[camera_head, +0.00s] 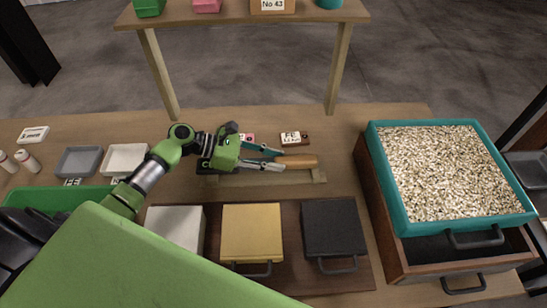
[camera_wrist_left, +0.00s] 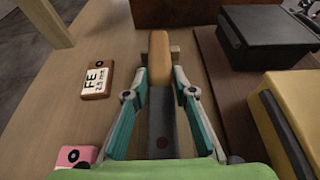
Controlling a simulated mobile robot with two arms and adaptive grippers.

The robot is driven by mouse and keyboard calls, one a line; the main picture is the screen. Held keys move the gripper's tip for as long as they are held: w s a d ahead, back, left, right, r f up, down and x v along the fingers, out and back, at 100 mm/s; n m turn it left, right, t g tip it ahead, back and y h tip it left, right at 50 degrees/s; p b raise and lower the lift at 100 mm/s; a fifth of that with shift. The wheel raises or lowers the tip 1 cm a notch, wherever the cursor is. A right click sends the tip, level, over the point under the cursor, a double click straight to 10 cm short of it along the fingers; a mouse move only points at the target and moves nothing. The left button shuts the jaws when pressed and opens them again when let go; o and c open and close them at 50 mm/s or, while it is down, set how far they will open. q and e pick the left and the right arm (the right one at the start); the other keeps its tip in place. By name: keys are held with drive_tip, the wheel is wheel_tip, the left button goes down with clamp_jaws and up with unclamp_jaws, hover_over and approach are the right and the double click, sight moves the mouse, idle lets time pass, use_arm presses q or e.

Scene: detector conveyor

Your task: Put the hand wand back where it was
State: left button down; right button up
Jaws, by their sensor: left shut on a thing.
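The hand wand has an orange-brown wooden handle (camera_head: 301,161) and a dark grey flat part; its handle (camera_wrist_left: 158,58) points away from the camera in the left wrist view. My left gripper (camera_head: 282,159) is shut on the wand, with one teal finger on each side (camera_wrist_left: 163,78). The wand lies level at a low wooden stand (camera_head: 275,179) on the table. I cannot tell whether it rests on the stand or is just above it. The gripper hides part of the wand. My right gripper is not in view.
A yellow-lidded box (camera_head: 251,232), a black box (camera_head: 333,230) and a pale box (camera_head: 176,226) stand in front of the stand. A teal tray of pale granules (camera_head: 374,150) is at right. A tag marked FE (camera_head: 294,139) and a pink tag (camera_wrist_left: 75,156) lie behind the wand.

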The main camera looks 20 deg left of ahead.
use_arm(q)
drive_tip(key=shift+f, duration=0.3)
drive_tip(key=c, duration=1.7)
unclamp_jaws()
drive_tip(key=shift+r, duration=0.45)
drive_tip(key=b+v, duration=0.2)
drive_tip(key=v, duration=0.9)
drive_tip(key=shift+a+r, duration=0.2)
drive_tip(key=shift+s+a+r, duration=0.15)
drive_tip(key=shift+a+r, duration=0.05)
drive_tip(key=shift+f, duration=0.1)
